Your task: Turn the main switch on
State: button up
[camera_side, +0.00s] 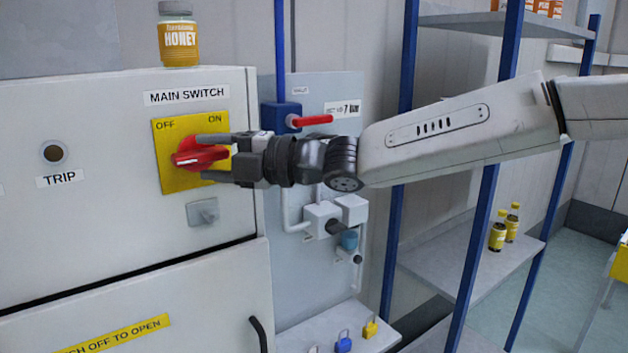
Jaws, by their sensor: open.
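The main switch is a red rotary knob (188,158) on a yellow plate (170,180) marked OFF at the upper left and ON at the upper right. A MAIN SWITCH label (186,95) is above it on the pale cabinet. My gripper (212,157) comes in from the right and is open, with one finger at the knob's upper side and one at its lower side. I cannot tell whether the fingers touch the knob. The fingers hide the knob's right part, and I cannot tell which mark it points to.
A honey jar (178,35) stands on the cabinet above the switch. A grey latch (202,212) is just below the plate. A blue valve with a red lever (310,120) and grey pipe fittings (323,217) are close to my wrist. Blue-posted shelving (463,235) stands at the right.

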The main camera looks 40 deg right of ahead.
jog(key=shift+w+a, duration=0.1)
jog(key=shift+a, duration=0.05)
grip_shut()
